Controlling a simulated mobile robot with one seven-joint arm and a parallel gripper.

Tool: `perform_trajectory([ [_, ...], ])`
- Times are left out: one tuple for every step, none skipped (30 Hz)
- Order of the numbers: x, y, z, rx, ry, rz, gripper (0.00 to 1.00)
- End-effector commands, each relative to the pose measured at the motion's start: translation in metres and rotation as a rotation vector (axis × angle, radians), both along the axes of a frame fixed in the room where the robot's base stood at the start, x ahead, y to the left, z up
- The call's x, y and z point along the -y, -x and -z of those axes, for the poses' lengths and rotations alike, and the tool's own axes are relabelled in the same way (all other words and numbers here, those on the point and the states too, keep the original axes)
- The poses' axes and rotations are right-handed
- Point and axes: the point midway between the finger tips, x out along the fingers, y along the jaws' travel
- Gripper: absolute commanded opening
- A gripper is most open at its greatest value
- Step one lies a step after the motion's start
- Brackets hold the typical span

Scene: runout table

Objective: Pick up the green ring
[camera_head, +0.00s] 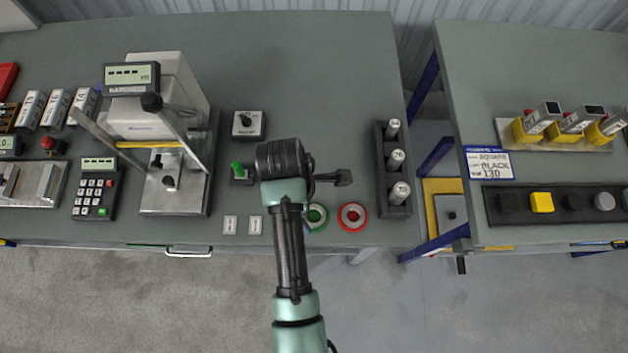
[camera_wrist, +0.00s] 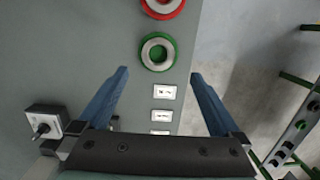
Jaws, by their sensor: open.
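The green ring (camera_head: 318,214) lies near the front edge of the grey table, partly hidden behind my arm in the head view. In the wrist view the green ring (camera_wrist: 158,51) shows whole, with a pale metal disc-like ring inside its green rim. My gripper (camera_wrist: 158,75) is open and empty, with its two blue fingers spread. The ring appears between and slightly beyond the fingertips in the wrist view. In the head view my gripper is mostly hidden by my wrist.
A red ring (camera_head: 352,216) lies right of the green one. A dark rack (camera_head: 379,170) with metal cylinders stands further right. White labels (camera_wrist: 161,116) lie near the green ring.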

Motion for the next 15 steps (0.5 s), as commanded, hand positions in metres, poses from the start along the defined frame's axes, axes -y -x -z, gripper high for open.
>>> perform_trajectory([
  [0.000,0.000,0.006,-0.002,0.000,-0.001,1.00],
  [0.001,0.000,0.008,-0.002,0.000,-0.001,1.00],
  [0.001,0.000,0.011,0.000,0.000,0.000,1.00],
  [0.001,0.000,0.013,0.001,0.000,0.000,1.00],
  [0.002,0.000,0.014,0.001,0.000,0.000,1.00],
  [0.002,0.000,0.016,0.000,0.000,0.000,1.00],
  [0.003,0.000,0.017,-0.001,0.000,0.001,1.00],
  [0.004,0.000,0.019,0.000,0.000,0.001,1.00],
  [0.005,0.000,0.023,-0.002,0.000,0.000,1.00],
  [0.006,-0.001,0.026,-0.002,0.000,0.000,1.00],
  [0.008,-0.001,0.030,-0.003,0.000,0.000,1.00],
  [0.009,-0.001,0.035,-0.002,0.000,0.001,1.00],
  [0.010,-0.002,0.039,-0.002,0.000,0.000,1.00],
  [0.011,-0.002,0.043,-0.002,-0.001,0.000,1.00],
  [0.012,-0.002,0.049,-0.001,-0.001,0.000,1.00],
])
